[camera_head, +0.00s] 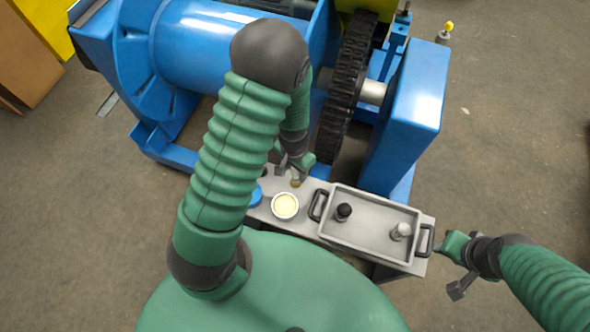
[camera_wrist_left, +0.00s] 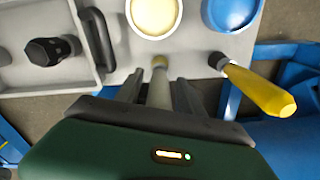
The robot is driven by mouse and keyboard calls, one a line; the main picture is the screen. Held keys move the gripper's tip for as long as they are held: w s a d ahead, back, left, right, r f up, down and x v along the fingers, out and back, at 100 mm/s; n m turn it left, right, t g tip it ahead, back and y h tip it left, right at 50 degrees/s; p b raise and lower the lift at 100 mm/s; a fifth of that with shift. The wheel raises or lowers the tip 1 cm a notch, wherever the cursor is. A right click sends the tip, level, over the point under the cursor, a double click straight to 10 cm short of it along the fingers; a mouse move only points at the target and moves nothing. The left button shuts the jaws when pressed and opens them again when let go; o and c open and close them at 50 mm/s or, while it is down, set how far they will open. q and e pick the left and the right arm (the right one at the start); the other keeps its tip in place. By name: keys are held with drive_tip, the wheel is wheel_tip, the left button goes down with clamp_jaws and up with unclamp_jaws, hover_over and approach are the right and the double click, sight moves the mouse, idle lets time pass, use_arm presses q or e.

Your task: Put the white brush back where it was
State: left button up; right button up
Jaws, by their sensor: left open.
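The white brush (camera_wrist_left: 158,92) appears as a pale handle with a tan tip, between the fingers of my left gripper (camera_wrist_left: 158,94) in the left wrist view. Its tan tip is at the edge of the grey bench top (camera_wrist_left: 120,50). The fingers are apart on either side of the handle; the rest of the brush is hidden by the gripper. In the head view my left gripper (camera_head: 293,172) is at the bench's far edge, beyond the cream-filled cup. My right gripper (camera_head: 455,268) is off the bench's right end; its jaw gap is unclear.
The cream-filled cup (camera_head: 285,205) stands beside a blue cup (camera_wrist_left: 232,12). A yellow-handled tool (camera_wrist_left: 258,90) sits close to my left gripper. A grey tray (camera_head: 372,228) holds a black-topped and a silver piece. The blue machine (camera_head: 405,125) rises behind the bench.

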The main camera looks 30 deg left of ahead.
use_arm(q)
wheel_tip(320, 180, up, 11)
drive_tip(key=p, duration=0.3)
drive_tip(key=shift+s+d+r, duration=0.1)
drive_tip(key=shift+s, duration=0.05)
drive_tip(key=s+d+r+t+p, duration=0.1)
drive_tip(key=s+d+r+p, duration=0.1)
drive_tip(key=r, duration=0.5)
drive_tip(key=s+d+r+t+p, duration=0.1)
drive_tip(key=s+d+r+p, duration=0.1)
drive_tip(key=r+p, duration=0.2)
wheel_tip(320, 180, up, 4)
drive_tip(key=shift+d+f+n, duration=0.2)
drive_tip(key=shift+n, duration=0.2)
drive_tip(key=shift+w, duration=0.15)
